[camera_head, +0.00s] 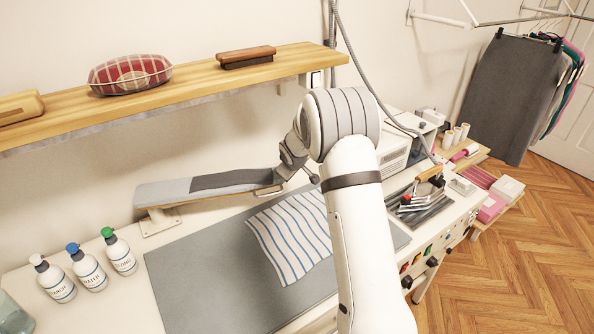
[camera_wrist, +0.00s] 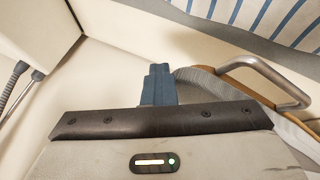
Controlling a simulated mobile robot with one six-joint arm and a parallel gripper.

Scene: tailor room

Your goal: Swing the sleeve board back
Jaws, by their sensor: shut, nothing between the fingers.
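The sleeve board (camera_head: 205,187) is a narrow padded board, light and dark grey over wood, on a pale bracket (camera_head: 158,222) at its left end. It lies along the wall at the back of the ironing table (camera_head: 112,315). A bent metal handle (camera_wrist: 292,92) sticks out of its right end. My gripper (camera_head: 284,172) is at that end, and its blue fingers (camera_wrist: 157,84) are shut and empty beside the board's rounded tip. The handle is to the right of the fingers in the wrist view, not between them. I cannot tell whether the fingers touch the board.
A striped cloth (camera_head: 292,235) lies on the grey mat (camera_head: 205,283) in front of the board. Several pump bottles (camera_head: 88,268) stand at the left. A wooden shelf (camera_head: 190,88) runs above. A hose (camera_head: 372,85) hangs behind my arm. An iron (camera_head: 422,190) sits on the right.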

